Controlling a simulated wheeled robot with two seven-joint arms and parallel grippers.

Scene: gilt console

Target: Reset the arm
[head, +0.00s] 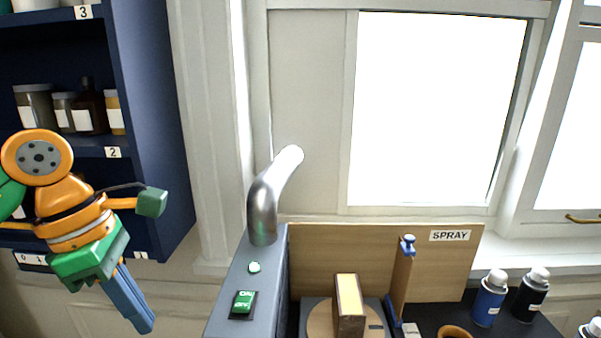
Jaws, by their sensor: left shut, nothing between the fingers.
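My left arm, orange and green, comes in from the left in the head view. My left gripper (142,322) hangs at the lower left with its blue fingers pointing down and slightly right. The fingers are together and hold nothing. The gripper is apart from the grey console and in front of the pale wall and the blue shelf. My right gripper is not in the picture.
A blue shelf (150,90) with jars and bottles stands behind my left arm. A grey console (232,292) with a green switch (243,302) and a metal pipe (264,205) is at centre. Right of it are a wooden spray board (345,250), a turntable block (349,300) and spray cans (489,298).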

